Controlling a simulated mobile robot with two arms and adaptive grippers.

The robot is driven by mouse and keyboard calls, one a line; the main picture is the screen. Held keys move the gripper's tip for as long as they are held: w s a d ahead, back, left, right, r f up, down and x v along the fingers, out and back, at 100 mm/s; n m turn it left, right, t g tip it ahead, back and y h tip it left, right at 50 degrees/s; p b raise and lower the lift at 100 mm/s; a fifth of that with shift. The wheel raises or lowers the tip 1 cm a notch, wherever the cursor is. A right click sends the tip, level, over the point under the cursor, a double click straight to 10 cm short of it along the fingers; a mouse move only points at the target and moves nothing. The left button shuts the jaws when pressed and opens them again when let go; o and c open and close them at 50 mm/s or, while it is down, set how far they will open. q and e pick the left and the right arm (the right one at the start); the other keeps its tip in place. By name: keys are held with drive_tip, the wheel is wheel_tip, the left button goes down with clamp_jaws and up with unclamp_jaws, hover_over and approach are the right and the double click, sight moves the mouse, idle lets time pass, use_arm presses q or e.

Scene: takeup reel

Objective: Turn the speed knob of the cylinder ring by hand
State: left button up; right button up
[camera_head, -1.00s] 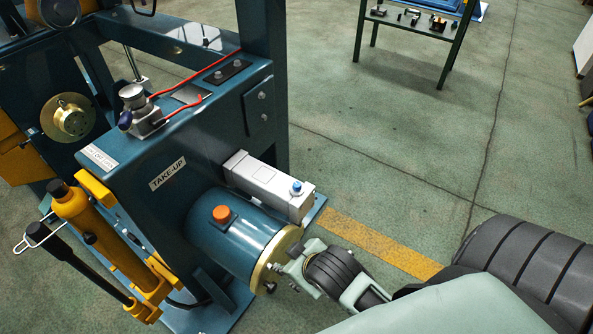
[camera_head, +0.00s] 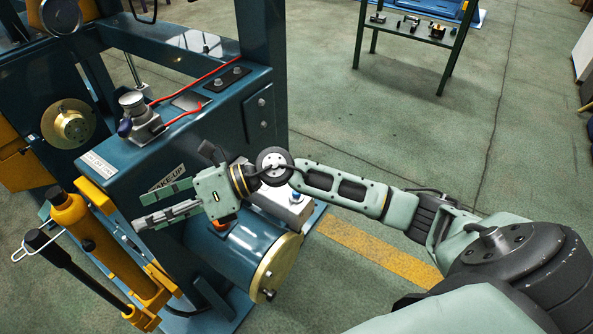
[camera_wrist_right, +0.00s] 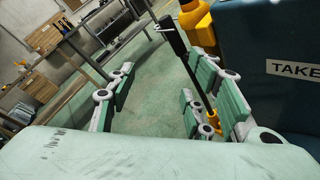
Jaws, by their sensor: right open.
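The blue machine carries a lying blue cylinder (camera_head: 240,248) with a brass ring (camera_head: 279,266) at its near end. A silver block (camera_head: 297,213) with a small blue knob (camera_head: 295,195) is partly behind my wrist. A silver round knob (camera_head: 131,100) sits on the machine's top. I cannot tell which is the speed knob. My left gripper is out of view.
Red hoses (camera_head: 185,115) run across the machine top. A table with small parts (camera_head: 415,28) stands far back. The green floor at right is clear.

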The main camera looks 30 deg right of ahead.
drive_tip(key=w+d+f+n+g+h, duration=0.1)
drive_tip(key=d+f+n+h, duration=0.1)
drive_tip(key=d+f+h, duration=0.5)
drive_tip(key=w+d+f+n+g+h, duration=0.1)
drive_tip(key=d+f+n+g+h, duration=0.2)
drive_tip(key=d, duration=0.7)
drive_tip(key=d+h, duration=0.1)
drive_tip(key=d, duration=0.4)
drive_tip(key=d+h, duration=0.2)
drive_tip(key=d, duration=0.3)
drive_tip(key=d+h, duration=0.2)
drive_tip(key=d, duration=0.3)
drive_tip(key=shift+d+r+m, duration=0.1)
drive_tip(key=shift+d+m, duration=0.2)
drive_tip(key=shift+d, duration=0.05)
drive_tip(key=shift+s+d+f, duration=0.1)
drive_tip(key=shift+f, duration=0.15)
wheel_tip(320, 180, down, 3)
drive_tip(key=b, duration=0.2)
drive_tip(key=shift+f+b, duration=0.15)
drive_tip(key=shift+b, duration=0.25)
wheel_tip(320, 180, down, 4)
drive_tip(key=b, duration=0.2)
drive_tip(key=shift+r+b, duration=0.2)
drive_tip(key=shift+b, duration=0.1)
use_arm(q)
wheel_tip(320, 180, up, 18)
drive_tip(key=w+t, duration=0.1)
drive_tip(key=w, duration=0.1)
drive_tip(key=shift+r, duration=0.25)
